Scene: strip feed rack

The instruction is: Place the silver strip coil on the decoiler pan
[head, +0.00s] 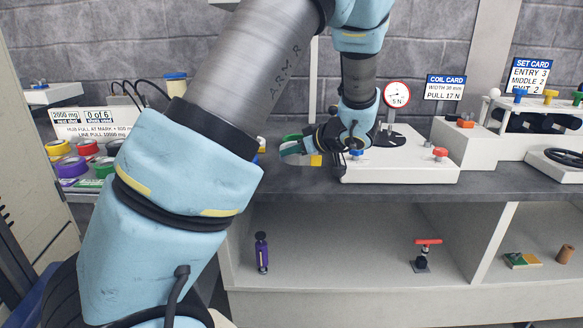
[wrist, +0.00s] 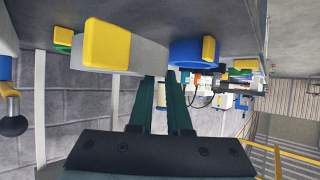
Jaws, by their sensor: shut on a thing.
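The silver strip coil (wrist: 149,57), a grey ring with a yellow block on it, is at my fingertips in the wrist view. My gripper (wrist: 160,78) is shut on its edge. A dark round plate (head: 408,139), perhaps the decoiler pan, lies on the white base and is partly covered by my arm. The coil is apart from it.
A white base (head: 400,169) carries a red knob (head: 440,152) and a dial gauge (head: 397,94). Coloured coils (head: 72,166) sit at the left. A blue coil (wrist: 192,52) and a green coil (wrist: 63,38) show in the wrist view. The shelf below holds small tools.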

